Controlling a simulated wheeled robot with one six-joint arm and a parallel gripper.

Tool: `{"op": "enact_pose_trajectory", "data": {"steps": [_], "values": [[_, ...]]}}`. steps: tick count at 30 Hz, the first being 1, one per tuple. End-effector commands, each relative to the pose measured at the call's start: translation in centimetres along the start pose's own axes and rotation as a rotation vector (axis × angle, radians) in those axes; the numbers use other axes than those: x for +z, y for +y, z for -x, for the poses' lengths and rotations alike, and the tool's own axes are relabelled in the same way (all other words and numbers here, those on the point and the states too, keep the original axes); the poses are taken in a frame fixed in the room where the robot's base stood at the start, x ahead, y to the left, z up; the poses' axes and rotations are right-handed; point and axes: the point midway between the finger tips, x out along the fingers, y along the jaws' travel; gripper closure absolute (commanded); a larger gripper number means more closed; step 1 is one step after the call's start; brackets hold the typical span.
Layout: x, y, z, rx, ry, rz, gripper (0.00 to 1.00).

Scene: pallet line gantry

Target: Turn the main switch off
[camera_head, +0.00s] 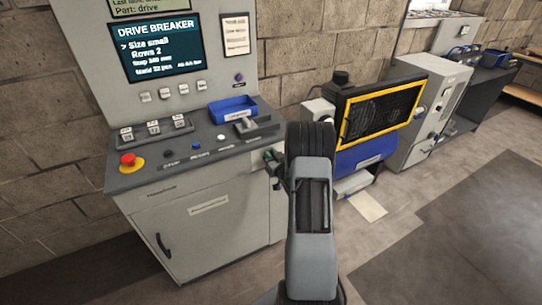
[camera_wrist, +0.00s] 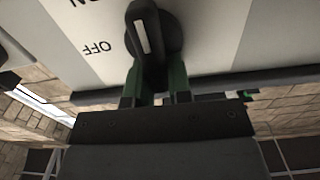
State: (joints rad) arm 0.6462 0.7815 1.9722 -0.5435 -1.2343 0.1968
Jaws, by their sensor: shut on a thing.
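The main switch (camera_wrist: 152,30) is a black rotary knob with a white pointer line, at the top middle of the wrist view. It sits on a light panel (camera_wrist: 215,30) with the words ON and OFF printed beside it, upside down in this view. The pointer line runs almost straight up and down in the picture, tilted slightly; I cannot tell which label it marks. My gripper (camera_wrist: 155,76) has its green fingers shut on the knob's grip. In the head view my gripper (camera_head: 272,156) is at the right side of the console, and the switch cannot be made out there.
The console (camera_head: 205,225) carries a drive breaker screen (camera_head: 158,48), a red emergency button (camera_head: 128,159) and a blue tray (camera_head: 232,108). A blue machine with a yellow-framed grille (camera_head: 380,112) stands right of my arm. Open floor (camera_head: 450,230) lies at the right.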

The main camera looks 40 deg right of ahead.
Motion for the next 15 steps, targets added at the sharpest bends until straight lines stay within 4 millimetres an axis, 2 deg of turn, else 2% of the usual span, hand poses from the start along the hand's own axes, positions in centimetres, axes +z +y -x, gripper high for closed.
{"op": "enact_pose_trajectory", "data": {"steps": [1,3,15], "values": [[-0.01,-0.01,0.00,0.000,0.000,0.000,0.94],[0.00,-0.01,0.01,0.000,0.000,0.000,1.00],[0.42,-0.21,-0.04,0.000,0.002,0.078,1.00]]}}
